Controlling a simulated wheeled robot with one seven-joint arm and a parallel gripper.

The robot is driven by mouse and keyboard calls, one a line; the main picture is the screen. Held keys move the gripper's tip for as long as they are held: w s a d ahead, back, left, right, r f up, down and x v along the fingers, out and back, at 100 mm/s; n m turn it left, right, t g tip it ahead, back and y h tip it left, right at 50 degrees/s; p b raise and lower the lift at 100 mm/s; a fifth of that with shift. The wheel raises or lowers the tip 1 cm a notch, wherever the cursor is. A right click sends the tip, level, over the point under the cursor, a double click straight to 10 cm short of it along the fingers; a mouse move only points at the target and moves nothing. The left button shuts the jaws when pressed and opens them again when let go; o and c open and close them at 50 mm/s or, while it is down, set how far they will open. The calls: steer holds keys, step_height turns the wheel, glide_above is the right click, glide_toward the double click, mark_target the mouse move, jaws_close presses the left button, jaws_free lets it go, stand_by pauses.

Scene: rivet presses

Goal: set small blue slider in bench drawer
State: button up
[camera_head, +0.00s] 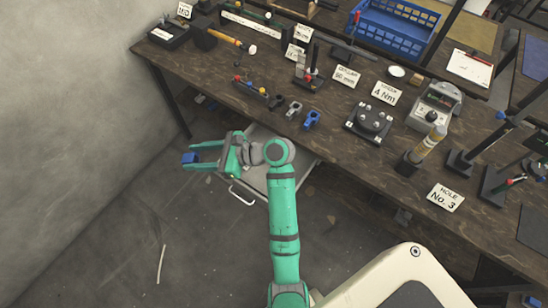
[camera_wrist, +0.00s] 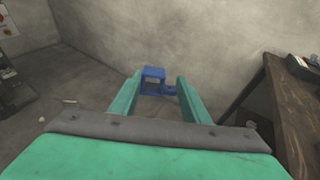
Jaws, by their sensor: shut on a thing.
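My gripper (camera_head: 196,156) is shut on a small blue slider (camera_head: 189,158), held at the fingertips over the floor, left of the bench. In the wrist view the blue slider (camera_wrist: 153,74) shows at the far end between the two green fingers, with a lower part reaching right. The bench drawer (camera_head: 250,184) stands pulled out below the bench front, its handle toward the floor. My arm and wrist cover part of it, so its inside is only partly visible. The gripper points left, away from the drawer.
The wooden bench (camera_head: 225,73) holds another blue slider (camera_head: 312,119), two grey ones beside it, a dial fixture (camera_head: 370,122), label cards and a blue crate (camera_head: 393,30). A grey wall (camera_head: 70,90) stands at left. The floor between wall and drawer is mostly clear.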

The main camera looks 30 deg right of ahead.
steer(key=s+d+f+m+t+h, duration=0.45)
steer(key=s+d+m+t, duration=0.2)
steer(key=s+d, duration=0.35)
steer(key=shift+n+t, duration=0.35)
steer(key=shift+t, duration=0.1)
steer(key=s+d+f, duration=0.1)
steer(key=d+f, duration=0.2)
steer(key=d, duration=0.1)
steer(key=d+f, duration=0.4)
steer(key=d, duration=0.1)
steer(key=s+d+f, duration=0.1)
steer(key=d+f, duration=0.3)
steer(key=shift+s+d+f, duration=0.25)
steer(key=shift+s+d, duration=0.05)
steer(key=shift+s, duration=0.05)
steer(key=shift+f, duration=0.4)
steer(key=shift+f, duration=0.6)
steer(key=o, duration=1.1)
steer(key=shift+a, duration=0.1)
steer(key=shift+f, duration=0.1)
